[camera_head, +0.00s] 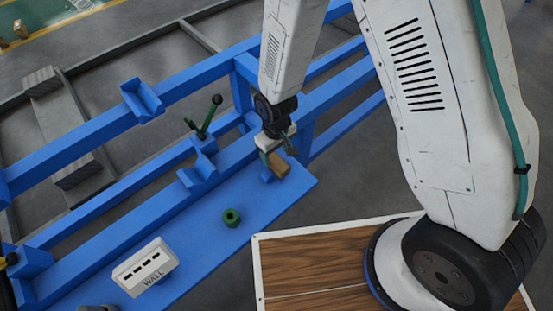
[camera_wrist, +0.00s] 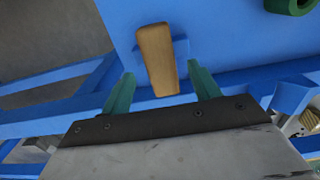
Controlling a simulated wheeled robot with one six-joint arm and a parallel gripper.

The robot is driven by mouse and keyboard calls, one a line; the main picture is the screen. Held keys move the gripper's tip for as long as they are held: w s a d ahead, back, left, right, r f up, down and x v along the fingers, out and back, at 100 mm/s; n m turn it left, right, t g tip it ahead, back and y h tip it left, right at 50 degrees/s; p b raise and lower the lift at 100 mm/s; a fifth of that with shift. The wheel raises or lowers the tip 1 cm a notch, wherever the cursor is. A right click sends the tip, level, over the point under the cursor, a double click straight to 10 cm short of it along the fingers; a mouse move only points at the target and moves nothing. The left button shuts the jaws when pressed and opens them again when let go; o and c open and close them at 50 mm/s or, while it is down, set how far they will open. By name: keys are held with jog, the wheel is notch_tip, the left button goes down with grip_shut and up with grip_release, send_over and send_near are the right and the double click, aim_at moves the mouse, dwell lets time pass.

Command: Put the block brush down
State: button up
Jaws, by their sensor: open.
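The block brush is a tan wooden block. In the wrist view the brush (camera_wrist: 157,58) lies over a small blue rest on the blue bench, its near end between my fingers. My gripper (camera_wrist: 161,74) is open, with a green finger on each side and a visible gap to the wood on both sides. In the head view the brush (camera_head: 279,166) shows at the bench's right end, just below my gripper (camera_head: 276,151). Its bristles are hidden, and I cannot tell exactly how it sits on the rest.
A green ring (camera_head: 231,217) stands on the blue bench (camera_head: 270,205). A white box marked WALL (camera_head: 146,268) is at the lower left. A green lever with a black knob (camera_head: 208,116) rises behind, near blue rails (camera_head: 200,85). A wooden-topped surface (camera_head: 312,272) lies at the front.

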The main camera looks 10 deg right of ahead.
jog(key=shift+r, duration=3)
notch_tip(320, 180, up, 12)
jog(key=m, duration=0.2)
send_over(276, 160)
jog(key=d, duration=0.6)
jog(key=s+d+r+m, duration=0.1)
jog(key=s+d+r, duration=0.15)
jog(key=r, duration=0.25)
jog(key=s+d+r, duration=0.1)
jog(key=d+r, duration=0.3)
jog(key=r, duration=0.1)
jog(key=s+d+r+m, duration=0.2)
jog(key=s+d+r, duration=0.2)
jog(key=s, duration=0.4)
jog(key=s+d+r+m+t, duration=0.1)
jog(key=s+d+r, duration=0.3)
jog(key=s+r, duration=0.3)
jog(key=shift+s+d+m, duration=0.15)
jog(key=shift+s+m, duration=0.25)
jog(key=shift+s, duration=0.05)
jog(key=shift+o, duration=0.5)
